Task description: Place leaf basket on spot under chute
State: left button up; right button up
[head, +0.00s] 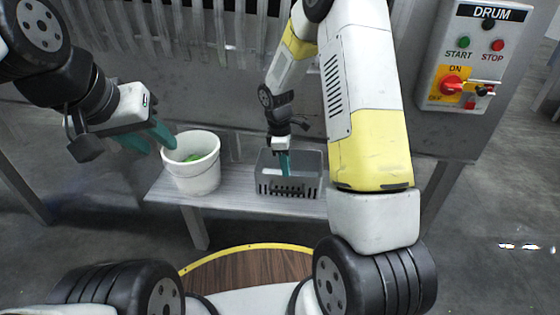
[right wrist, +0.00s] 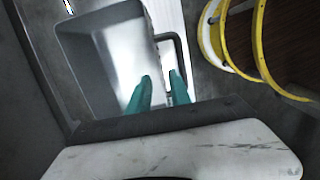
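The grey slotted basket (head: 308,187) stands on the right part of a low grey shelf in the head view. It looks empty in the right wrist view (right wrist: 112,40), where a thin handle (right wrist: 183,55) shows along its side. My right gripper (head: 284,163) points down at the basket. Its teal fingers (right wrist: 160,92) are apart, one on each side of the basket's rim; I cannot tell whether they touch it. My left gripper (head: 148,138) is open beside the white bucket (head: 196,178), one finger close to its rim. I cannot clearly identify the chute or the spot.
Green leaves (head: 192,157) lie in the bucket. The shelf (head: 230,192) has a bare strip between bucket and basket. A metal machine wall with slats (head: 190,30) stands behind. A DRUM control box (head: 465,55) hangs at right. A round wooden surface with a yellow edge (head: 245,264) is nearest.

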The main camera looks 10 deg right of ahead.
jog(key=s+d+r+m+t+y, duration=0.1)
jog(key=s+r+m+t, duration=0.2)
jog(key=r, duration=0.7)
jog(key=s+r+m+y, duration=0.1)
jog(key=s+r+m, duration=0.4)
jog(key=r, duration=0.5)
jog(key=s+r+m+t+y, duration=0.1)
jog(key=s+r+m+t, duration=0.2)
jog(key=s, duration=1.2)
notch_tip(320, 180, up, 5)
jog(key=m, duration=0.3)
jog(key=shift+s+a+t+y, duration=0.15)
jog(key=shift+a+t+y, duration=0.05)
jog(key=shift+t+y, duration=0.1)
